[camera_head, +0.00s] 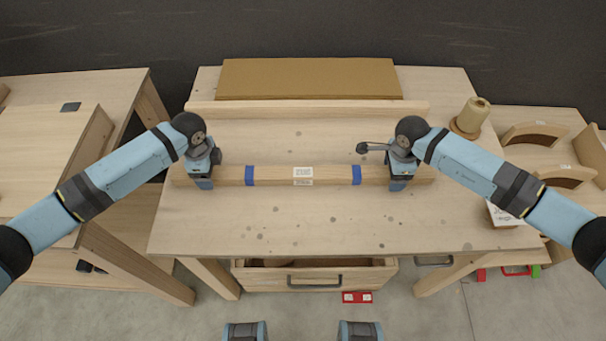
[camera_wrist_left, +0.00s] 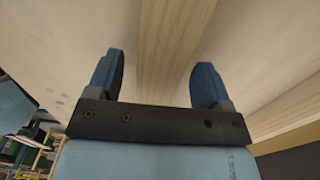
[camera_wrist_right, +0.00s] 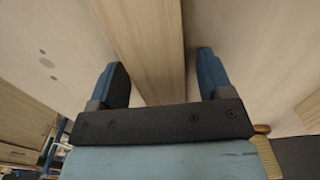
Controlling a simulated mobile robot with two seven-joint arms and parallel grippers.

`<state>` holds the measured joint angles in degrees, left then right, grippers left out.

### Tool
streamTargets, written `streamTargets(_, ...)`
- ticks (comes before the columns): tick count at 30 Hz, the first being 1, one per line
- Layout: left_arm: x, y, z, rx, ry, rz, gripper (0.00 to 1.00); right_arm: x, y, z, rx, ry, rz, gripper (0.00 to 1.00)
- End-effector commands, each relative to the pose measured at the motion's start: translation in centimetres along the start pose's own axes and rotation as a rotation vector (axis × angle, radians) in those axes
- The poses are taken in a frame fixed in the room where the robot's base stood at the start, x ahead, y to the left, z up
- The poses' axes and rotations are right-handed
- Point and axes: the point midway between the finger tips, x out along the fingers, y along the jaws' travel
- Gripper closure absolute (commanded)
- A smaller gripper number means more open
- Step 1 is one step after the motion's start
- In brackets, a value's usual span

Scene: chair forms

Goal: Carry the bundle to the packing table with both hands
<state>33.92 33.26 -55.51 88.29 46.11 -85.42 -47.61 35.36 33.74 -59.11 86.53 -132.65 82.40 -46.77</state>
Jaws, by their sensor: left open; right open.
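The bundle (camera_head: 275,175) is a long pale wooden bar with two blue bands and white labels in its middle. It lies crosswise on the central table (camera_head: 330,225). My left gripper (camera_head: 203,181) is over its left end and my right gripper (camera_head: 399,181) over its right end. In the left wrist view the bundle (camera_wrist_left: 170,45) passes between the open fingers (camera_wrist_left: 158,80). In the right wrist view the bundle (camera_wrist_right: 148,40) passes between the open fingers (camera_wrist_right: 162,82), with gaps on both sides. Which table is the packing table, I cannot tell.
A wooden strip (camera_head: 310,111) and a brown board (camera_head: 310,78) lie behind the bundle. A spool (camera_head: 472,115) stands at the back right corner. A second table (camera_head: 45,150) is at left; curved wooden parts (camera_head: 537,133) lie at right. A drawer (camera_head: 315,279) is open below the front edge.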

Motion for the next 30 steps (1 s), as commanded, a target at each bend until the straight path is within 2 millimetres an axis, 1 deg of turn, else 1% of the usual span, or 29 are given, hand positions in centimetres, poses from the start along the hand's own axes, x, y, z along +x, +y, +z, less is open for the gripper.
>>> streamTargets(9,-6.7,-0.1,0.0,0.002,-0.001,-0.005,0.27,0.0,0.0,0.0,0.0,0.0,0.0,0.27)
streamTargets(12,-8.5,0.0,0.1,0.0,-0.001,-0.003,0.27,0.0,0.0,0.0,0.0,0.0,0.0,0.27)
streamTargets(15,-9.8,-0.1,0.1,-0.001,-0.001,-0.003,0.27,0.0,0.0,0.0,0.0,0.0,0.0,0.27)
streamTargets(20,-10.9,0.0,0.1,0.0,-0.001,-0.001,0.27,-0.2,0.0,0.0,0.0,0.0,-0.001,0.27)
streamTargets(23,-11.0,0.0,0.1,-0.001,-0.001,0.0,0.27,-1.1,-0.1,0.0,0.0,0.0,-0.002,0.27)
streamTargets(26,-11.0,0.0,0.1,-0.001,-0.001,-0.001,0.27,-2.8,-0.1,0.0,-0.002,0.0,-0.005,0.27)
streamTargets(30,-11.0,0.0,0.1,-0.001,-0.001,-0.001,0.27,-5.9,-0.1,-0.1,-0.002,0.001,-0.004,0.27)
